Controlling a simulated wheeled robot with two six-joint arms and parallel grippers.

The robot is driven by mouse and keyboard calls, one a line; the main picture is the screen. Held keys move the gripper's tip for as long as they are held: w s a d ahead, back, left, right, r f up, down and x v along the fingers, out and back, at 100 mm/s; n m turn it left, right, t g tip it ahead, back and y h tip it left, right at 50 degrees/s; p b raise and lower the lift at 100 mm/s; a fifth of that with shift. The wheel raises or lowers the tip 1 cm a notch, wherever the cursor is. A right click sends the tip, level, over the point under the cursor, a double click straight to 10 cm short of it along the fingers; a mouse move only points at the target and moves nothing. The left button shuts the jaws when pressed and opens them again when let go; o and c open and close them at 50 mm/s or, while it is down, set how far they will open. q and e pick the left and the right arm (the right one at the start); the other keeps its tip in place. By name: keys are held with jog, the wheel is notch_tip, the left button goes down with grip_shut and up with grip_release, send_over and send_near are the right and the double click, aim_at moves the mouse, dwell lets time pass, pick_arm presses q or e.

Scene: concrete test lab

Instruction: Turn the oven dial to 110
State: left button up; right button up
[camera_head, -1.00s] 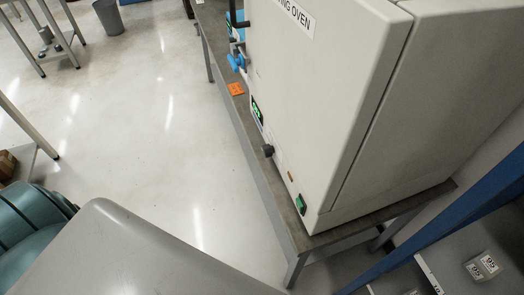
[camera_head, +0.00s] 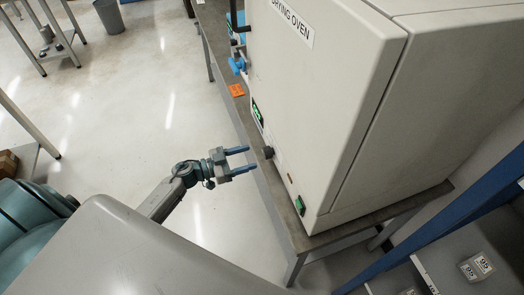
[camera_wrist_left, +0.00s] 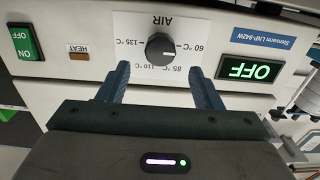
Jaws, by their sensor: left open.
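The drying oven (camera_head: 330,90) is a large off-white box on a bench. Its dark round dial (camera_head: 268,152) sticks out low on the front. In the left wrist view the dial (camera_wrist_left: 160,46) shows upside down on a white scale marked AIR, 60, 85, 110 and 135 °C. A small pale mark on the knob seems to point toward the 60–85 side; the exact setting is hard to read. My left gripper (camera_head: 251,159) is open and empty just in front of the dial, its blue fingers apart, not visibly touching it. My right gripper is not in view.
A green display (camera_wrist_left: 249,69) reads OFF beside the scale. A green on/off switch (camera_wrist_left: 25,42) sits on the other side. An orange tag (camera_head: 236,90) and blue fittings (camera_head: 238,65) lie farther along the bench (camera_head: 285,215). The floor before it is clear.

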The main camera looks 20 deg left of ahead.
aim_at(264, 153)
pick_arm(q)
jog(key=p+x, duration=0.1)
jog(key=x, duration=0.3)
jog(key=shift+w+d+r, duration=0.15)
jog(key=shift+w+d, duration=0.6)
jog(key=c, duration=1)
